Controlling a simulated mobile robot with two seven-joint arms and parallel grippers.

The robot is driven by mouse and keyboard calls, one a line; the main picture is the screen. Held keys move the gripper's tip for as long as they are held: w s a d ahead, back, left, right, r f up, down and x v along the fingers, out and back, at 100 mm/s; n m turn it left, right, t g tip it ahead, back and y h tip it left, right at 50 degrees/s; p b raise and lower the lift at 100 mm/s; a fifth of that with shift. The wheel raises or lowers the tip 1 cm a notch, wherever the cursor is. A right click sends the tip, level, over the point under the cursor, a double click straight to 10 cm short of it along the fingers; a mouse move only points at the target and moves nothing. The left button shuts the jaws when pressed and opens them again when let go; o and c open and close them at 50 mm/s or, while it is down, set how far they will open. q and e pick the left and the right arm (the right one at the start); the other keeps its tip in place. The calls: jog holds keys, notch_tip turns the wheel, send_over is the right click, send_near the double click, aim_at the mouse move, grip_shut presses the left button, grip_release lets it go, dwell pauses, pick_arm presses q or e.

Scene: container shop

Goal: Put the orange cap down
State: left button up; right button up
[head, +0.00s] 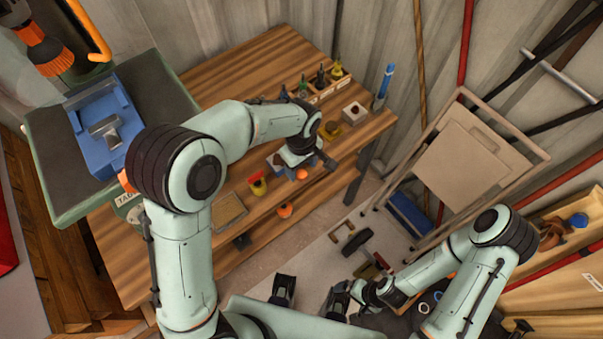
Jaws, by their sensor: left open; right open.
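My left gripper (322,162) is over the right part of the wooden workbench (165,240), low near its top. It is open. A small orange piece (301,174) shows right beside it, and another orange, rounded piece (285,210) lies at the bench's front edge. I cannot tell for sure which of them is the orange cap. Part of the bench under the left wrist is hidden by my arm. My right gripper (346,297) is low at the bottom centre, away from the bench, open, with nothing seen in it.
Small bottles (321,77), a white block with a hole (354,113), a blue tube (384,84) and a yellow-red item (258,184) stand on the bench. A blue device (100,130) sits at left. A folding cart (465,165) stands right of the bench.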

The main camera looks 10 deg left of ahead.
aim_at(302, 174)
pick_arm(q)
notch_tip(302, 174, down, 4)
jog(key=shift+r, duration=0.2)
jog(key=shift+c, duration=0.4)
jog(key=c, duration=1)
grip_shut()
jog(key=shift+r, duration=0.15)
notch_tip(302, 174, up, 20)
jog(key=p, duration=0.2)
pick_arm(e)
jog(key=shift+w+r, duration=0.3)
jog(key=shift+r, duration=0.35)
jog(key=shift+w+r, duration=0.25)
jog(key=shift+r, duration=0.35)
